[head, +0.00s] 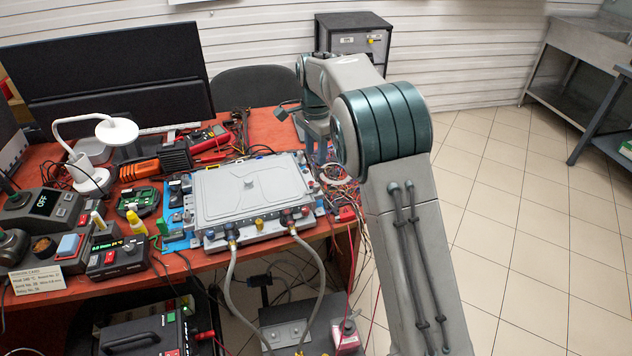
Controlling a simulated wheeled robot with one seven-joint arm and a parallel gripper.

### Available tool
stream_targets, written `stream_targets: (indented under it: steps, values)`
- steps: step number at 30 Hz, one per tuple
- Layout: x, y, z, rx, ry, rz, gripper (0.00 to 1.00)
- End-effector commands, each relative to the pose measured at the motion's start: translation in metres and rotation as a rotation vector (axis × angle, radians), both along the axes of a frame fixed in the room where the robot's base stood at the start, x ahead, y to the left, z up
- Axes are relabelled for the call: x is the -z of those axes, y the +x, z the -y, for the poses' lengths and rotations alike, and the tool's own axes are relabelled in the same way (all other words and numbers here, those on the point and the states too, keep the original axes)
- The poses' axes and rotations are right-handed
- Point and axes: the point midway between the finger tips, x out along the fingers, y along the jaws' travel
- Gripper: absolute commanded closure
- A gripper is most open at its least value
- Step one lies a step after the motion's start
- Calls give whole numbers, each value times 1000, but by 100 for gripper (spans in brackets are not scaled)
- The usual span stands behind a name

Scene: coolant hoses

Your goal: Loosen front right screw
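A grey battery-like unit with a flat lid (250,188) lies on the red-brown table. Two grey coolant hoses run down from its front edge, a left hose (228,285) and a right hose (318,268). Dark and reddish fittings (288,217) sit at the front right corner, where the right hose meets the unit. The front right screw is too small to make out there. My arm stands to the right of the unit. Its end, with my gripper (318,140), is above the unit's back right corner, mostly hidden behind my arm, and its fingers cannot be made out.
Wires and red clips (345,213) crowd the table's right edge. A white lamp (90,170), a circuit board (138,200) and control boxes (118,257) fill the left side. A black case (150,335) stands below the front edge. The tiled floor at right is clear.

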Motion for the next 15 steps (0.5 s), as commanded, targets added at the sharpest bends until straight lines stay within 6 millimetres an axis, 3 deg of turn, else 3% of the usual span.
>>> stream_targets:
  steps: [6,15]
  values:
    - [50,-1,0,-1,-1,-4,60]
    - [97,0,0,-2,-1,-1,60]
